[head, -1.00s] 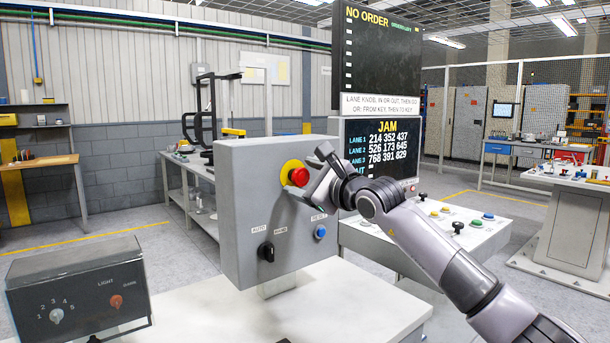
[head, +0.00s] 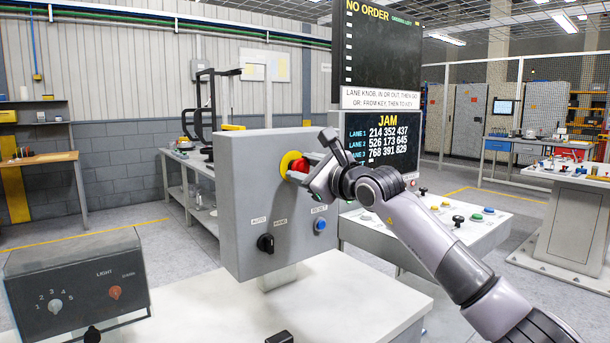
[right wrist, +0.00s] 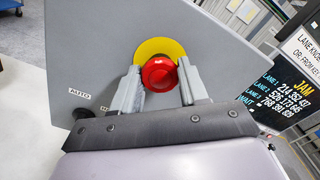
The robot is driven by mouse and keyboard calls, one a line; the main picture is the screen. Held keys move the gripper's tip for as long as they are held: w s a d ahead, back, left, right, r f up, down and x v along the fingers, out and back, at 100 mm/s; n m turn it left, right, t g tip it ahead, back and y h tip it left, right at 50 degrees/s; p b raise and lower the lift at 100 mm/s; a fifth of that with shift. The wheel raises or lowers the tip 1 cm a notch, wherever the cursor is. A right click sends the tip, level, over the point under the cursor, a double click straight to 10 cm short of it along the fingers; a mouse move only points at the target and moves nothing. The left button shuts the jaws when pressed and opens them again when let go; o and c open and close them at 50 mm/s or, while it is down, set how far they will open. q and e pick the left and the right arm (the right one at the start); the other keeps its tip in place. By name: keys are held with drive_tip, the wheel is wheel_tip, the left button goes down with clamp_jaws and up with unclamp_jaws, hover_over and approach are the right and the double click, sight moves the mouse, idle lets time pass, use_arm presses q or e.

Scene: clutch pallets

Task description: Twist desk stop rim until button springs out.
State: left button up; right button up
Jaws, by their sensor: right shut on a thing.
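The desk stop is a red mushroom button (head: 299,164) on a yellow round plate (head: 286,159), set on the grey control box (head: 243,205). My right gripper (head: 303,169) is at the button, its arm coming in from the right. In the right wrist view, the two grey fingers of the gripper (right wrist: 159,82) stand either side of the red button (right wrist: 159,73), shut on its rim. The yellow plate (right wrist: 158,46) shows behind it. The button's lower edge is partly hidden by a finger in the head view. My left gripper is not in view.
The box also carries a black selector (head: 265,243) and a blue reset button (head: 320,225). A dark box with knobs (head: 75,285) stands at left. A JAM screen (head: 385,143) and a knob panel (head: 440,225) are behind my right arm.

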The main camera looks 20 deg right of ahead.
drive_tip(key=m+b, duration=0.2)
drive_tip(key=m, duration=0.1)
drive_tip(key=shift+f, duration=0.1)
drive_tip(key=shift+m+b, duration=0.3)
drive_tip(key=shift+m, duration=1.2)
drive_tip(key=shift+r, duration=0.2)
drive_tip(key=o, duration=0.8)
drive_tip(key=shift+o, duration=1.4)
drive_tip(key=shift+s+d+f, duration=0.1)
